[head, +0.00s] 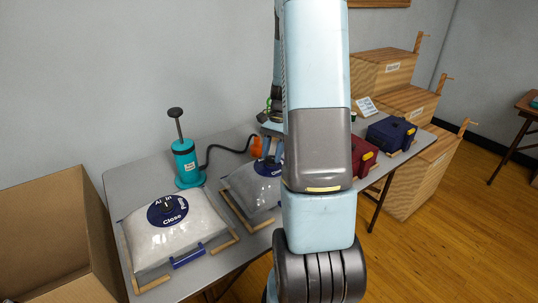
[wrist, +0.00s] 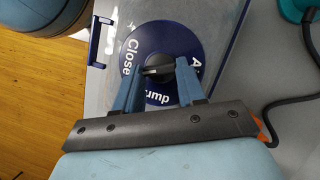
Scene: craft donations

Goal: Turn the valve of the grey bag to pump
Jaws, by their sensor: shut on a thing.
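The grey bag (head: 240,182) lies on the table, partly hidden behind my arm in the head view. In the wrist view its round dark blue dial (wrist: 165,38) shows "Close" at left, "Air" at right and "Pump" at the bottom, partly covered. The black valve knob (wrist: 158,66) sits at the dial's centre. A pale mark on it seems to point left, towards "Close". My gripper (wrist: 157,74) is shut on the knob, with one blue finger on each side.
A clear white-filled bag (head: 165,235) with a similar dial lies at left. A teal pump (head: 187,162) stands behind, its black hose (head: 215,147) running to an orange end (head: 255,146). Dark red (head: 361,155) and navy packs (head: 391,132) lie right. A cardboard box (head: 55,235) stands at far left.

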